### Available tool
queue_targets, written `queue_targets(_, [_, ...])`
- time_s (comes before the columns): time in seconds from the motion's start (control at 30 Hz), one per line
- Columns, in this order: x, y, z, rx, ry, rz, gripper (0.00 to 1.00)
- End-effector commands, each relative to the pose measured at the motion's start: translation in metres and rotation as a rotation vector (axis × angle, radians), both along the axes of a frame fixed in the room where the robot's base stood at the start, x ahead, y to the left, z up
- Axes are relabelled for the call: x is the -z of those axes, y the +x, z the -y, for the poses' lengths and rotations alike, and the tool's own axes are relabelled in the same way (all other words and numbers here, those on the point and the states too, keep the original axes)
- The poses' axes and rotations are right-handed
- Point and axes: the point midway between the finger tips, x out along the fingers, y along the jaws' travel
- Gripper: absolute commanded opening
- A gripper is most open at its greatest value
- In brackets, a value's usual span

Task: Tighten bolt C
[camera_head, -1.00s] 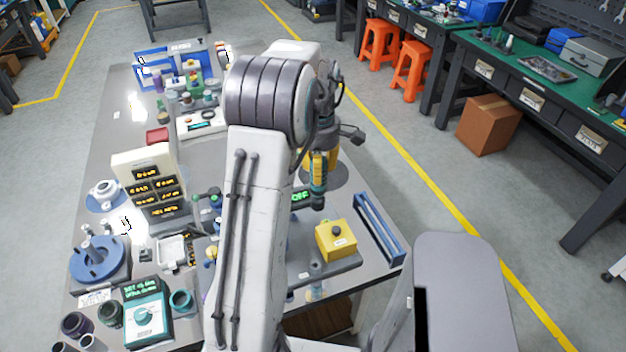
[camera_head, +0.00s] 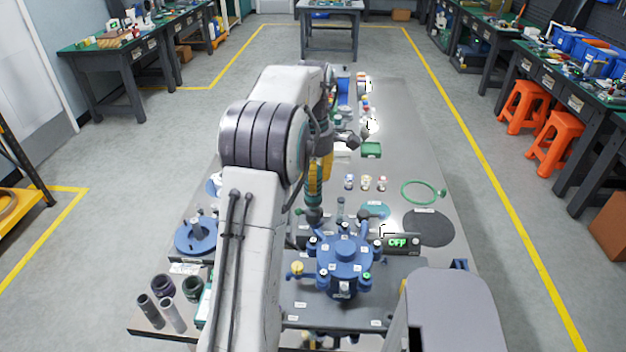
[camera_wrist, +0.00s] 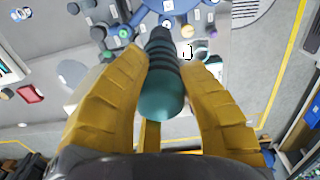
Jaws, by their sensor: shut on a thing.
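I cannot tell whether the tool touches a bolt. The fixture shows partly at the top of the wrist view (camera_wrist: 123,32). My arm hides the area left of the fixture.
A blue round stand (camera_head: 196,237) and several dark cups (camera_head: 163,286) are at the left.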

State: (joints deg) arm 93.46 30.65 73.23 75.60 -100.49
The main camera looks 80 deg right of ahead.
Motion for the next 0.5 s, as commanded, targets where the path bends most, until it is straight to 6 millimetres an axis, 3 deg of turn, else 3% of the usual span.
queue_targets(0.5, [0.0074, 0.0005, -0.0118, -0.014, -0.003, -0.001, 0.0])
